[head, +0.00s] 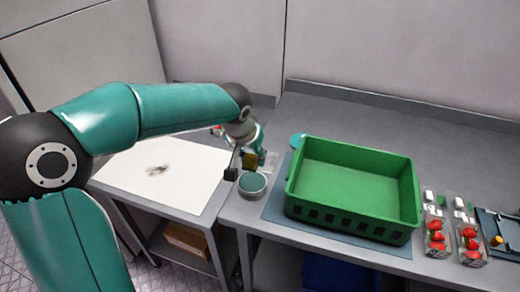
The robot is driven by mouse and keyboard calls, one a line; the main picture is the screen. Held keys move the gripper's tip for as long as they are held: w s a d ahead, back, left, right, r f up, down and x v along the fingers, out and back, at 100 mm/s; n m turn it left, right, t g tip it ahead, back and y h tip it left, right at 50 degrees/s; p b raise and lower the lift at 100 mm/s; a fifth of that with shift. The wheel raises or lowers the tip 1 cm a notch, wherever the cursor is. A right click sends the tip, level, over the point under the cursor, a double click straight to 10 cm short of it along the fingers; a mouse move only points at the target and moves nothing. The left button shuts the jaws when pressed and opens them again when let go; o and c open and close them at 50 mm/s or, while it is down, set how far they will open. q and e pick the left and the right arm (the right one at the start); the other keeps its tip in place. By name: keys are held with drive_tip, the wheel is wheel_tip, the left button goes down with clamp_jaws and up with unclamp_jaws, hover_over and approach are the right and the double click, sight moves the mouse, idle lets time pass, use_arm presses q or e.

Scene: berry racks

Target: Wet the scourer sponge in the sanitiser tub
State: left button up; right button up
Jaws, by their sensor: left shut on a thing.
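My left gripper (241,164) comes in from the left and is shut on a small yellow-brown block, the scourer sponge (250,160). The gripper partly covers the sponge. The round sanitiser tub (253,195) stands on the grey bench, with a grey wall and teal liquid or surface inside. The sponge shows just above and behind the tub's far rim. I cannot tell whether it touches the tub. My right gripper is out of view.
A green crate (352,217) stands on a blue mat (273,209) right of the tub. Berry punnets (437,240) lie further right. The back of the bench is clear.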

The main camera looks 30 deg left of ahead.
sight(254, 179)
use_arm(q)
drive_tip(key=shift+f+b, duration=2.1)
drive_tip(key=shift+f, duration=0.85)
drive_tip(key=shift+s+f+b, duration=0.1)
drive_tip(key=shift+f+b, duration=0.35)
drive_tip(key=shift+b, duration=0.15)
drive_tip(key=shift+r+p, duration=2.55)
drive_tip(key=shift+r, duration=1.05)
drive_tip(key=shift+f, duration=0.1)
